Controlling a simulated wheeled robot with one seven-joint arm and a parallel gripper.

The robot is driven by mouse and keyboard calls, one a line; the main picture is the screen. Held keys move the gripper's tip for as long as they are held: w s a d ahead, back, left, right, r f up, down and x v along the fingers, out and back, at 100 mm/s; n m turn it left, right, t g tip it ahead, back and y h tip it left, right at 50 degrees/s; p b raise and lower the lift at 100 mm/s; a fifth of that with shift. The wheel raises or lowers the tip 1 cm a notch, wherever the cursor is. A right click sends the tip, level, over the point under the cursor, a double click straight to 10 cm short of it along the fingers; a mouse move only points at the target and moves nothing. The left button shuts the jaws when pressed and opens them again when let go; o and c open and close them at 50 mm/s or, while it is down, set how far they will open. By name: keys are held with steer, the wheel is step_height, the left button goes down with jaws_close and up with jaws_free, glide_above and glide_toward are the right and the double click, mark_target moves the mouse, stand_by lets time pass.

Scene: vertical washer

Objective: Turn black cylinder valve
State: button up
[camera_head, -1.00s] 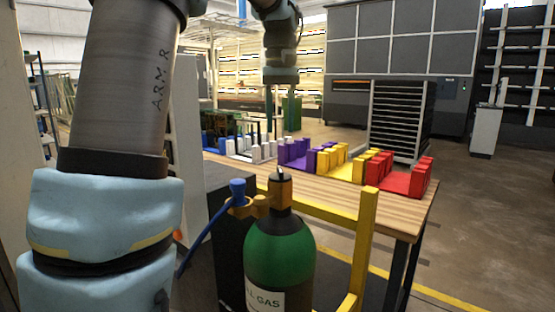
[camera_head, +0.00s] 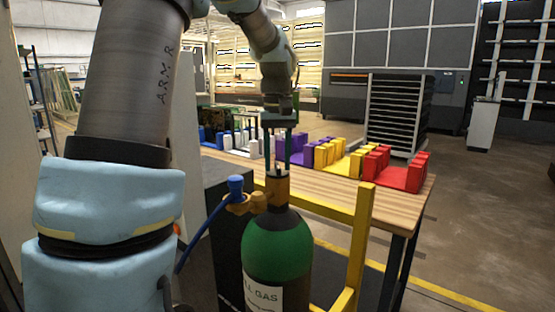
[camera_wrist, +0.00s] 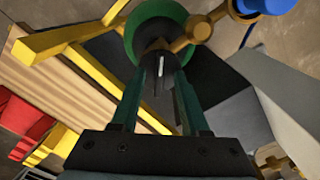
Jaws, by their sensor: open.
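The gas cylinder (camera_head: 278,250) stands upright with a green shoulder, a darker lower body and a pale label. On its top is a brass-coloured neck with a dark valve (camera_head: 277,174). A brass fitting (camera_head: 246,202) with a blue knob sticks out to the left. My gripper (camera_head: 277,165) points down just above the valve, its dark green fingers apart. In the wrist view, the valve (camera_wrist: 157,62) shows between the tips of my open gripper (camera_wrist: 161,68). I cannot tell whether the fingers touch it.
A yellow frame (camera_head: 361,235) stands right beside the cylinder. Behind is a wooden table (camera_head: 330,188) with blue, white, purple, yellow and red blocks. A blue hose (camera_head: 200,236) runs down from the fitting. A dark cabinet (camera_head: 230,190) stands behind left.

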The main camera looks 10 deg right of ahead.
steer(key=shift+c, duration=0.2)
jaws_close()
steer(key=shift+n, duration=0.3)
steer(key=n+p, duration=0.2)
steer(key=n, duration=0.1)
steer(key=shift+r+n, duration=0.1)
steer(key=shift+n, duration=0.3)
steer(key=n+p, duration=0.1)
steer(key=n, duration=0.3)
steer(key=shift+n+p, duration=0.3)
steer(key=shift+p, duration=0.1)
steer(key=n+p, duration=0.3)
steer(key=n, duration=0.2)
steer(key=shift+r, duration=0.1)
steer(key=shift+n+p, duration=1.1)
steer(key=shift+n, duration=0.9)
steer(key=shift+o, duration=0.2)
jaws_free()
steer(key=shift+f, duration=0.2)
